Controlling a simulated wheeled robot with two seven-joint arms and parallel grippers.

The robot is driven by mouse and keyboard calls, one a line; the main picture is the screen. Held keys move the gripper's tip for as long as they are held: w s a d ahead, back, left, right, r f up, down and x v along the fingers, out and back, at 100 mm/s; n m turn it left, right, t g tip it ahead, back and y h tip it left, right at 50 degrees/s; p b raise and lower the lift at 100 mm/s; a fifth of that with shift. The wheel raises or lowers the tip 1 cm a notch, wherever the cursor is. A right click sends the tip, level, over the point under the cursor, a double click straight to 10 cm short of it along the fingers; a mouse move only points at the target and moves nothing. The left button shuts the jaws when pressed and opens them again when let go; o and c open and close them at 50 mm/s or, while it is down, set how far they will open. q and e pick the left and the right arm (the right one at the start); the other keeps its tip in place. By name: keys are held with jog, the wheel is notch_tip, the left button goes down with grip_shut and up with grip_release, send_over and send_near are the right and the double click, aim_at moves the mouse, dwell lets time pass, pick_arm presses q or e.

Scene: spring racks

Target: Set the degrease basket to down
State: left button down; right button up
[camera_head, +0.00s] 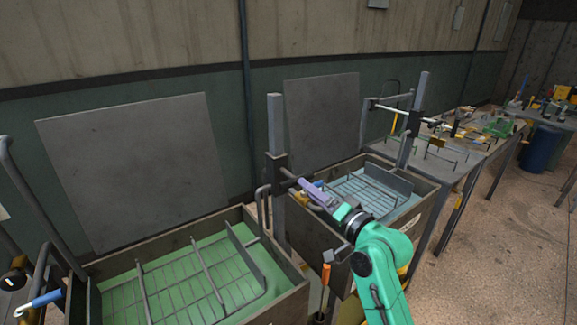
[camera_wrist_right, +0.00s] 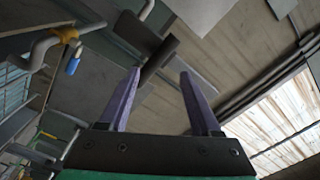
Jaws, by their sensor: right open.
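A wire basket (camera_head: 205,268) sits low in the left tank, over green liquid. Another wire rack (camera_head: 365,192) sits in the right tank, over pale blue liquid. No readable label shows which one is the degrease basket. A grey upright post (camera_head: 275,125) with a dark sliding block (camera_head: 276,166) stands between the tanks. My right gripper (camera_head: 299,184) is open beside this block, its purple fingers pointing at it. In the right wrist view, a dark bar (camera_wrist_right: 160,57) lies just beyond and between the fingertips. Contact cannot be told. My left gripper is not in view.
The left tank (camera_head: 285,303) and right tank (camera_head: 425,205) have raised walls. A blue-gripped lever (camera_head: 42,300) is at far left. An orange-topped tool (camera_head: 325,275) stands below my right arm. A cluttered table (camera_head: 470,165) is at the right, with open floor (camera_head: 500,270) before it.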

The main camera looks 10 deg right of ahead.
aim_at(288, 172)
jog(key=x, duration=0.3)
jog(key=p+x, duration=0.1)
jog(key=x, duration=0.3)
jog(key=p+x, duration=0.1)
jog(key=x, duration=0.2)
jog(key=shift+w+d+f, duration=0.25)
jog(key=shift+w+f, duration=0.15)
jog(key=shift+w, duration=0.1)
jog(key=shift+a, duration=0.15)
jog(key=shift+s+r, duration=0.1)
jog(key=shift+c, duration=1.3)
grip_shut()
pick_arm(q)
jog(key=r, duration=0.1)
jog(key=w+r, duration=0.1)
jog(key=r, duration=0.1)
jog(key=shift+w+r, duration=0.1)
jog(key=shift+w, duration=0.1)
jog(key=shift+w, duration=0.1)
